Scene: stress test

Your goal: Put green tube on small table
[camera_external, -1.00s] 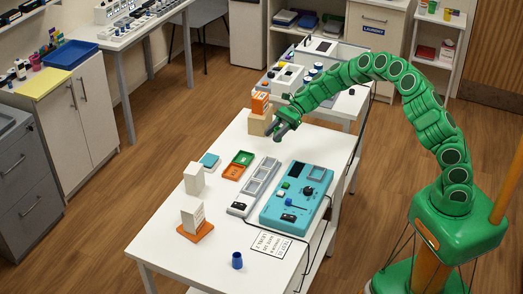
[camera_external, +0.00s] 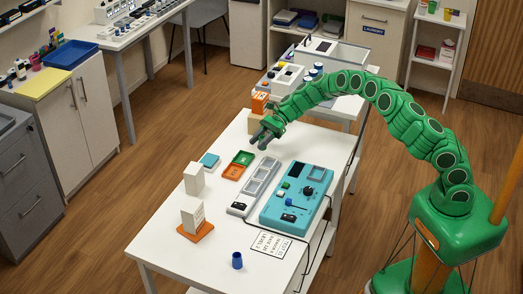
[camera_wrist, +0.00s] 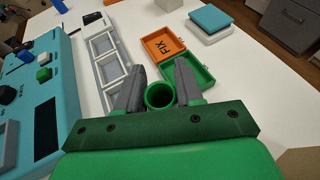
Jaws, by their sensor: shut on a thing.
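My gripper (camera_external: 262,139) is above the far part of the white table (camera_external: 165,238) in the outside view. Its two grey fingers show in the wrist view (camera_wrist: 160,82), shut on a green tube (camera_wrist: 159,97). The tube's round open end faces the wrist camera. I cannot make out the tube in the outside view. Below and beyond the fingers, in the wrist view, lie an open green tray (camera_wrist: 198,70) and an orange tray (camera_wrist: 163,44) marked "FIX". I cannot tell for sure which table is the small one.
A grey slotted rack (camera_external: 240,206) and a teal control panel (camera_external: 268,217) lie on the white table. An orange-and-cream stack (camera_external: 259,104) is close behind the gripper.

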